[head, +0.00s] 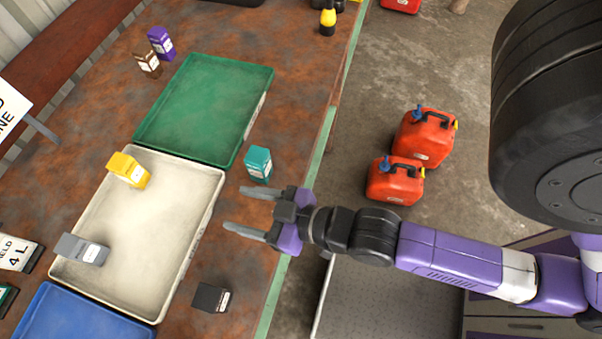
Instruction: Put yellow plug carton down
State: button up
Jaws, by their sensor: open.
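The yellow plug carton (128,169) lies in the white tray (160,230), by its far left corner near the green tray. My gripper (233,209) is open and empty, just right of the white tray's right edge. It is apart from the yellow carton, with the tray's middle between them. A grey carton (82,249) also lies in the white tray, near its left edge.
A teal carton (258,163) stands just beyond my gripper, and a black carton (211,297) stands nearer. The empty green tray (205,105) and a blue tray (75,318) flank the white one. Purple (161,42) and brown (147,64) cartons stand at the back. Red cans (395,181) are on the floor.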

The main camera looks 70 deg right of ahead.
jog(key=r+v, duration=0.1)
jog(key=v, duration=1.3)
jog(key=shift+w+d+r+n, duration=0.3)
jog(key=shift+d, duration=0.2)
jog(key=shift+f, duration=0.15)
